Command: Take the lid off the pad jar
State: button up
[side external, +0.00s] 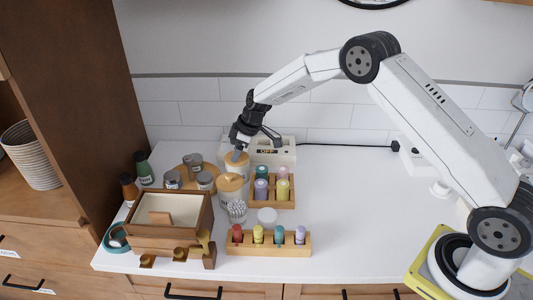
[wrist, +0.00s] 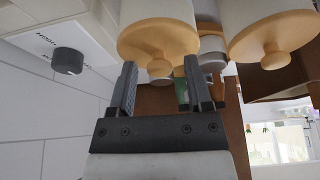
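Two pale jars with round wooden lids and knobs stand near the middle of the counter; which one is the pad jar I cannot tell. My gripper (side external: 239,153) points down over the rear jar's lid (side external: 236,158). The front lidded jar (side external: 230,184) stands just before it. In the wrist view, which looks inverted, my gripper (wrist: 160,80) is open and empty, its fingers either side of the rear lid's knob (wrist: 158,67). Contact is not clear. The front lid (wrist: 272,38) is to the right there. Both lids are on; the jars' contents are hidden.
A clear jar of swabs (side external: 237,210) stands before the front jar. Racks of coloured bottles (side external: 268,246) are right and front. A white appliance (side external: 270,150) is behind, with its dial (wrist: 68,60) in the wrist view. A wooden box (side external: 168,222) is left. The counter's right is clear.

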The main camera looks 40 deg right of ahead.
grip_shut()
jog(key=shift+r, duration=0.1)
jog(key=shift+r, duration=0.75)
jog(key=s+r, duration=1.1)
jog(key=s, duration=0.3)
jog(key=shift+d+r, duration=0.15)
jog(key=shift+d, duration=0.1)
